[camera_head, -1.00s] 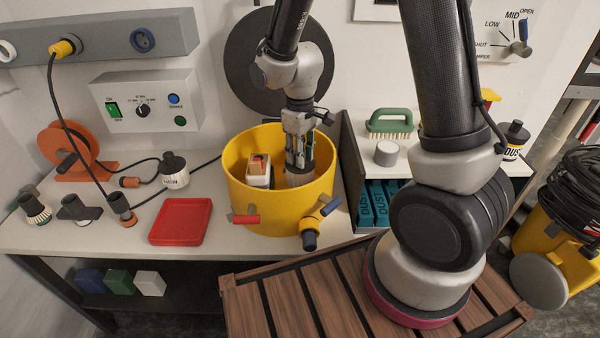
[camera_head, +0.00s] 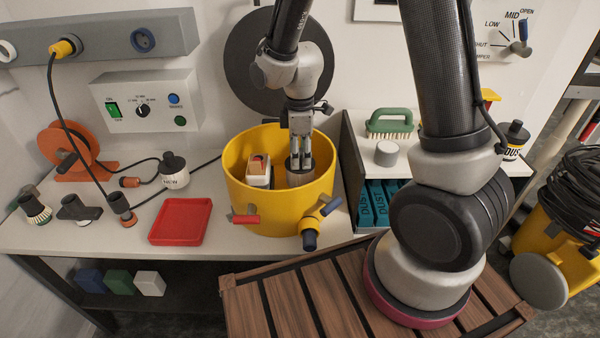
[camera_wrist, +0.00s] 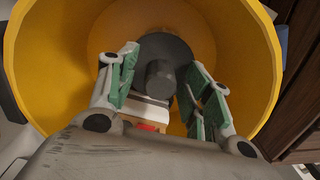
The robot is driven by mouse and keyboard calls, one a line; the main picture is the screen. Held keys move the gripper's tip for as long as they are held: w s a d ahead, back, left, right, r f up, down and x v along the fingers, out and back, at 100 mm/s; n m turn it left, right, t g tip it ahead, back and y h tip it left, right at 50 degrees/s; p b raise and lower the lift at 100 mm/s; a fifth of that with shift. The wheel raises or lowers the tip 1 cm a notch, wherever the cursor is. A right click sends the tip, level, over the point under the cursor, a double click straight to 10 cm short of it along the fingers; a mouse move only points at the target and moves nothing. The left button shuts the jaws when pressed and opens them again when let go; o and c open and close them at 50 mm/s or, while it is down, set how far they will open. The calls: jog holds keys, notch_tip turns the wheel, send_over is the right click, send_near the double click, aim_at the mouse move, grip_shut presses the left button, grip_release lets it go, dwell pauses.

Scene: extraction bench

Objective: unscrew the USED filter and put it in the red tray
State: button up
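The yellow drum (camera_head: 262,208) stands open on the bench. Inside it is a grey round filter (camera_head: 300,180); no USED label is readable on it. In the wrist view the filter (camera_wrist: 178,50) shows a darker central knob (camera_wrist: 160,78). My gripper (camera_head: 301,165) reaches down into the drum above the filter. In the wrist view its green-padded fingers (camera_wrist: 165,88) are spread on either side of the knob, with gaps visible. The red tray (camera_head: 180,222) is empty on the bench, left of the drum.
A white box with a red top (camera_head: 258,172) sits inside the drum beside the filter. A dark-topped labelled canister (camera_head: 174,172) stands behind the tray. A divider (camera_head: 351,165) and a shelf with teal boxes (camera_head: 378,203) are close on the right. Cables cross the bench at left.

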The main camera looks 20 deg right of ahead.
jog(key=m, duration=2.7)
jog(key=shift+m, duration=0.3)
grip_shut()
jog(key=n, duration=0.3)
jog(key=shift+n, duration=0.4)
